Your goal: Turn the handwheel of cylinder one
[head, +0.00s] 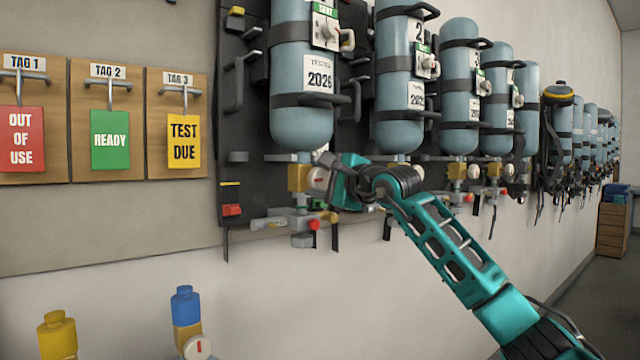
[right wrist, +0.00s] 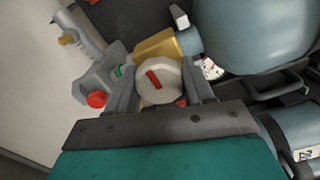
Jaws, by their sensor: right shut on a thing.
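Cylinder one (head: 301,125) is the leftmost blue-grey cylinder on the dark wall panel, with a 2026 label. Below it sits a brass valve block (head: 298,178) with a pale round handwheel (head: 318,179). My right gripper (head: 325,177) reaches in from the right and is shut on this handwheel. In the right wrist view, the handwheel (right wrist: 160,82) has a red bar mark, tilted, and sits between the two grey fingers (right wrist: 160,90). The brass block (right wrist: 157,48) shows behind it. The finger contact is partly hidden in the head view. My left gripper is not in view.
More cylinders (head: 399,90) hang along the wall to the right. Red, green and yellow tags (head: 110,139) hang on boards at the left. Grey fittings with a red knob (right wrist: 96,99) lie close beside the gripper. Two capped valves (head: 186,310) stand at the lower left.

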